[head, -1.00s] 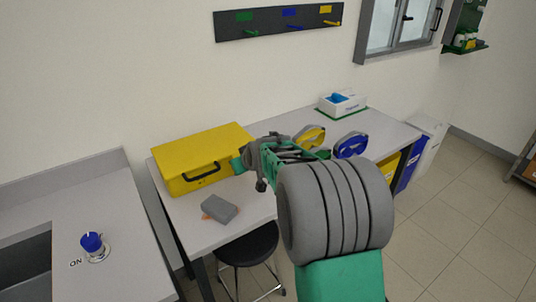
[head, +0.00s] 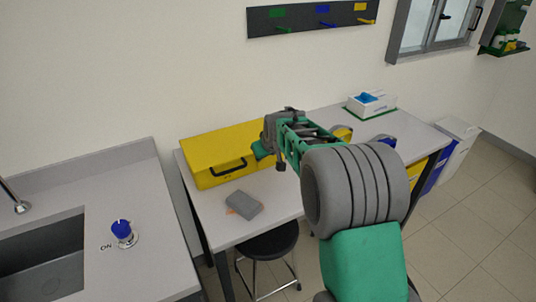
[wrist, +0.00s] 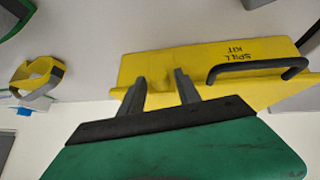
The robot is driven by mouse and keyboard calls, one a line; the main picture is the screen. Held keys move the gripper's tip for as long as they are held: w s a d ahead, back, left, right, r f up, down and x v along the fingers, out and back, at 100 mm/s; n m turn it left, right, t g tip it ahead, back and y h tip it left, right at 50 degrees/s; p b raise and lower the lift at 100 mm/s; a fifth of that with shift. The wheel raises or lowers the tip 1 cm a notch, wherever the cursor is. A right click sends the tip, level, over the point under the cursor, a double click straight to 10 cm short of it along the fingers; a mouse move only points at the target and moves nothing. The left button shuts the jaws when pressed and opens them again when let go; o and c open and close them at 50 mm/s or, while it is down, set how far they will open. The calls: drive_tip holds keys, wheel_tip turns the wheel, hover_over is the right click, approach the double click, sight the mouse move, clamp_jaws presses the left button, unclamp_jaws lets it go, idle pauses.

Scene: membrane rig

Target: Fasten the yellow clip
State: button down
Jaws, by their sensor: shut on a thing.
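The yellow case (head: 210,150), marked "SPILL KIT" in the wrist view (wrist: 225,60), lies on the table with its black handle (wrist: 258,66) on the front side. My gripper (wrist: 160,76) is at the case's front side, beside the handle. Its two grey fingers stand a little apart, shut on a small yellow part that I take for the yellow clip (wrist: 160,58). The clip is hard to tell from the case, as both are yellow. In the head view my gripper (head: 262,148) is at the case's right end, and the clip is hidden there.
A grey block (head: 243,205) lies on the table in front of the case. A white box (head: 371,104) stands at the back right. A yellow-and-grey ring (wrist: 37,77) lies off to one side. A black stool (head: 268,243) stands before the table; a sink counter (head: 120,205) is left.

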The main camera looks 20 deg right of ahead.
drive_tip(key=shift+w+a+r, duration=0.1)
drive_tip(key=shift+w+r, duration=0.2)
drive_tip(key=shift+r, duration=0.25)
drive_tip(key=c, duration=1.2)
unclamp_jaws()
drive_tip(key=shift+o, duration=0.2)
drive_tip(key=shift+f, duration=0.2)
drive_tip(key=shift+s, duration=0.1)
drive_tip(key=b+v, duration=0.1)
drive_tip(key=v, duration=0.6)
drive_tip(key=shift+s+r+b, duration=0.25)
drive_tip(key=shift+b, duration=0.05)
